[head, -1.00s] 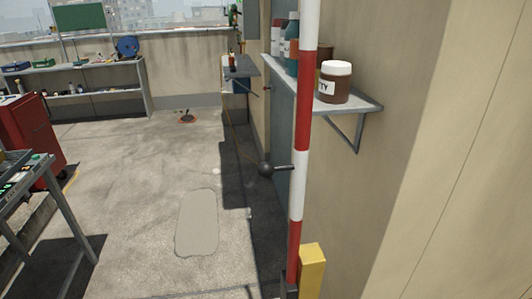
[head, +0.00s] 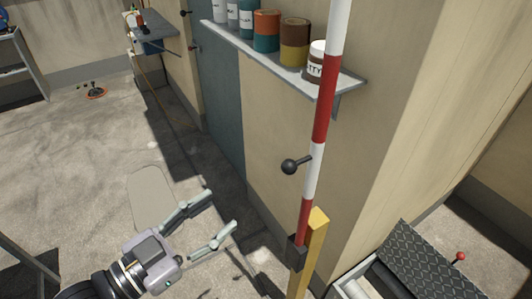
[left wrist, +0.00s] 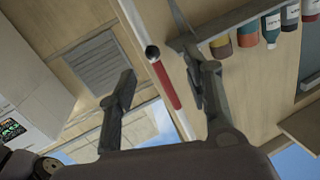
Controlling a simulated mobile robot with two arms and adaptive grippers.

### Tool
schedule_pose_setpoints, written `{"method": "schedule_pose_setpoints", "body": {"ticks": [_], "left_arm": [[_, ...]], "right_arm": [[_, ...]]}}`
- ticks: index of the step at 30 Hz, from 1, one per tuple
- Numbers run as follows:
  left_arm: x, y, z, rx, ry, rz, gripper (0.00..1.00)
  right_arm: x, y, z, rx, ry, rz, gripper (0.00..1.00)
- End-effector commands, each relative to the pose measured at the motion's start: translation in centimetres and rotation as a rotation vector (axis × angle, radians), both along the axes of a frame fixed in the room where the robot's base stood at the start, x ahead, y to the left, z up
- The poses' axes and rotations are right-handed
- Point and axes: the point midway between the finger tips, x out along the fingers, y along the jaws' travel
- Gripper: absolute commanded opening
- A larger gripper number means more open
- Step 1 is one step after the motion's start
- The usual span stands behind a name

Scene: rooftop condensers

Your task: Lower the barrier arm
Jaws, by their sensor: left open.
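The barrier arm (head: 317,128), a red and white striped pole, stands nearly upright. Its foot is at a black pivot beside a yellow post (head: 312,250). A dark ball handle (head: 290,166) sticks out from its left side. My left gripper (head: 221,212) is open and empty, below and left of the handle, apart from it. In the left wrist view, the barrier arm (left wrist: 165,85) and its ball handle (left wrist: 152,51) appear between the open fingers, beyond the tips. My right gripper is not in view.
A wall shelf (head: 275,58) with several cans and jars sits behind the pole. A box with a tread-plate lid (head: 410,262) and a red-knobbed lever (head: 459,257) is at lower right. Open concrete floor (head: 90,150) lies to the left.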

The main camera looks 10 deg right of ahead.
Motion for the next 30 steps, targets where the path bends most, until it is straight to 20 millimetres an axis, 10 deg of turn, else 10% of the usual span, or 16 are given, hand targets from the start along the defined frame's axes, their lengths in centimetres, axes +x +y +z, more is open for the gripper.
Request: {"method": "schedule_pose_setpoints", "body": {"ticks": [8,30], "left_arm": [[-1.6,-1.4,2.1,-0.018,-0.020,-0.047,0.46],[5.4,-12.9,2.4,-0.016,-0.017,-0.046,0.46]], "right_arm": [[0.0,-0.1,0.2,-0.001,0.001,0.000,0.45],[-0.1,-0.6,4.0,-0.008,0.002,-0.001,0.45]]}}
